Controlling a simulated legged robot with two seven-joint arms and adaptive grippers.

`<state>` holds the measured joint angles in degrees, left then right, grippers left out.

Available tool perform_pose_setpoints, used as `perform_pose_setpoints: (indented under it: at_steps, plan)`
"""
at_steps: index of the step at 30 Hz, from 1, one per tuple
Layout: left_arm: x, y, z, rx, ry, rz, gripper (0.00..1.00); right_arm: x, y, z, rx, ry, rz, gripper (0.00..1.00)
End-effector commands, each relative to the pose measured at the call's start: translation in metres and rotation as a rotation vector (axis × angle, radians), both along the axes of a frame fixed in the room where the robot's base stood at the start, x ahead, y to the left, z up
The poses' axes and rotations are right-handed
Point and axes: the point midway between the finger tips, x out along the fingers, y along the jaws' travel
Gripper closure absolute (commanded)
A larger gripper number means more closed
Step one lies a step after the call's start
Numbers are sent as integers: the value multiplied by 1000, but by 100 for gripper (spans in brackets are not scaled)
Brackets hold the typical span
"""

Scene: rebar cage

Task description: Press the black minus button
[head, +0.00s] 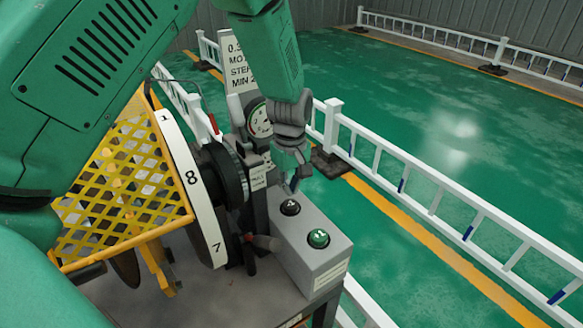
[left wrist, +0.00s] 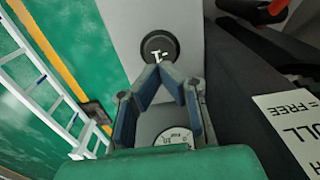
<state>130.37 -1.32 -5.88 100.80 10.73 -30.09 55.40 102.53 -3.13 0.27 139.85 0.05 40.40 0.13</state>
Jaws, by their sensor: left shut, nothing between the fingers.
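The black button (head: 290,207) sits on top of a grey control box (head: 300,247), behind a green button (head: 318,238). In the left wrist view, the black button (left wrist: 158,47) is round, has a white mark and lies just beyond my fingertips. My left gripper (head: 293,186) is shut and empty, pointing down close to the black button's far side. In the left wrist view, the fingertips of my left gripper (left wrist: 159,72) meet at the button's near edge. I cannot tell whether they touch it. My right gripper is not in view.
A numbered white wheel (head: 192,190) and a yellow mesh guard (head: 122,185) stand left of the box. A gauge (head: 260,118) and a sign (head: 240,62) stand behind. A white railing (head: 430,200) runs along the right, with open green floor beyond.

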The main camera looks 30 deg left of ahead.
Motion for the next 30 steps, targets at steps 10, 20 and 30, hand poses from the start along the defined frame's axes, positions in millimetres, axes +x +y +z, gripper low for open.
perform_pose_setpoints:
  at_steps: [10,20,30]
  plan:
    - [0,0,-37,1,-1,1,100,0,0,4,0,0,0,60]
    - [0,0,-39,0,-2,1,100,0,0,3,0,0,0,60]
    - [0,0,-59,0,0,0,100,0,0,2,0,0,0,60]
